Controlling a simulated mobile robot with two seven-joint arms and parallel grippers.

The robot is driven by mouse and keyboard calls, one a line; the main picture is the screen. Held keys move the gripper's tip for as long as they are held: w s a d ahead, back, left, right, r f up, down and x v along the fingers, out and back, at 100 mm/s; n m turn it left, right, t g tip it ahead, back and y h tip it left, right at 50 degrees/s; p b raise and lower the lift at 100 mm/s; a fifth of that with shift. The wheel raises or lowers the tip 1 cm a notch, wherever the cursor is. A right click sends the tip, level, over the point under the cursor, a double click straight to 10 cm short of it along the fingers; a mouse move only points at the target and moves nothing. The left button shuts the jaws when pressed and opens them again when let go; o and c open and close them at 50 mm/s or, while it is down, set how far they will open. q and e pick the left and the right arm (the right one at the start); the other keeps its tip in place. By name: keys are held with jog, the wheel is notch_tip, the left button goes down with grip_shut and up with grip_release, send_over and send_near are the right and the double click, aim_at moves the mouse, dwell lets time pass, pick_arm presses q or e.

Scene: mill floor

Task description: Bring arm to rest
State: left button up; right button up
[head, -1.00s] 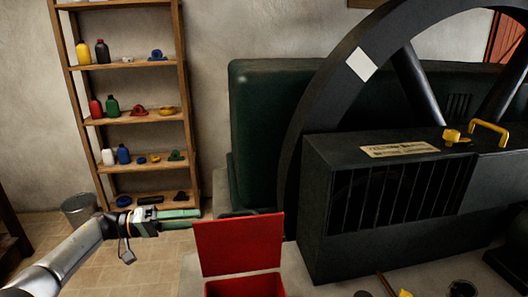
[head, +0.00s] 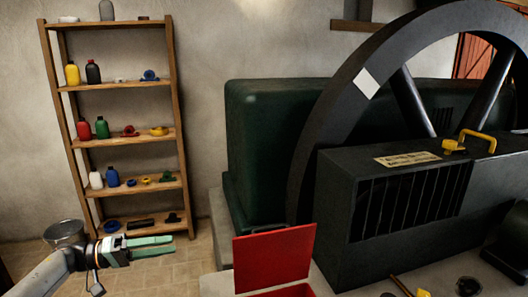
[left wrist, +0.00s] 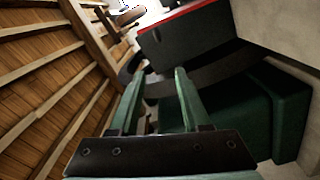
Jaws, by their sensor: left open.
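My left arm comes in at the lower left of the head view. Its gripper (head: 172,246) has green fingers that point right, in front of the foot of the shelf and left of the red box. In the left wrist view the two green fingers (left wrist: 155,75) stand apart with nothing between them. My right gripper is in neither view.
A red box (head: 275,258) with its lid up stands right of my left gripper. A wooden shelf (head: 172,105) with bottles and small parts is behind. A metal bucket (head: 63,233) stands left. A dark machine (head: 345,225) with a large wheel fills the right.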

pick_arm(q)
jog(key=s+d+f+t+y, duration=0.1)
jog(key=s+f+t+y, duration=0.35)
jog(key=f, duration=0.65)
jog(key=s+d+f+t+y, duration=0.1)
jog(key=s+f+t+y, duration=0.3)
jog(key=f, duration=0.6)
jog(key=s+a+f+m+g+y, duration=0.25)
jog(key=s+f+y, duration=0.2)
jog(key=s, duration=0.65)
jog(key=s+a+f+m+g+y, duration=0.2)
jog(key=s+a+f+m+y, duration=0.3)
jog(key=s, duration=0.7)
jog(key=d+r+n+h+p, duration=0.1)
jog(key=d+n+h+p, duration=0.1)
jog(key=d+n, duration=0.5)
jog(key=d+h, duration=0.1)
jog(key=d, duration=0.4)
jog(key=shift+s+d+p, duration=0.15)
jog(key=shift+d+p, duration=0.15)
jog(key=shift+r, duration=0.1)
jog(key=shift+s+a, duration=0.1)
jog(key=shift+a, duration=0.05)
